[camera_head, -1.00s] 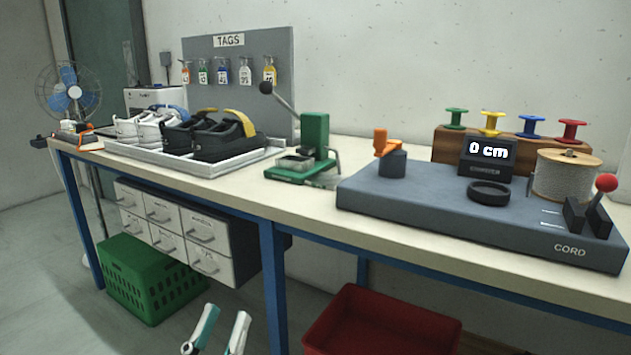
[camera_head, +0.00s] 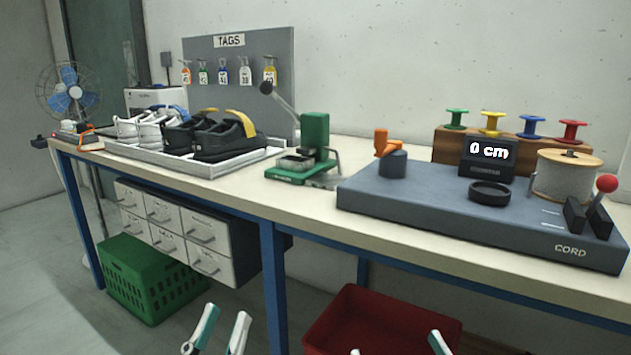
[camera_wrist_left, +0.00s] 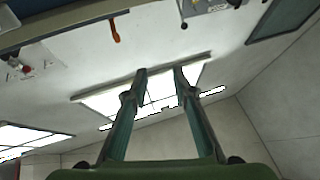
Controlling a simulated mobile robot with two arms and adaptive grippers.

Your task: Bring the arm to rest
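My left gripper (camera_head: 220,330) is low in the head view, in front of the workbench and below its top. Its two teal-and-white fingers stand apart with nothing between them. In the left wrist view the same gripper (camera_wrist_left: 160,75) points toward the ceiling lights, its fingers apart and empty. At the bottom of the head view, to the right, a fingertip of my right gripper (camera_head: 439,342) shows in front of the red bin, with a small light tip to its left. The rest of the right gripper is cut off by the frame edge.
The workbench (camera_head: 310,205) carries a white shoe tray (camera_head: 200,167), a green press (camera_head: 314,140) and a grey cord station (camera_head: 440,212). Below are drawers (camera_head: 165,212), a green crate (camera_head: 135,285) and a red bin (camera_head: 375,315). A fan (camera_head: 72,90) stands at the far left.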

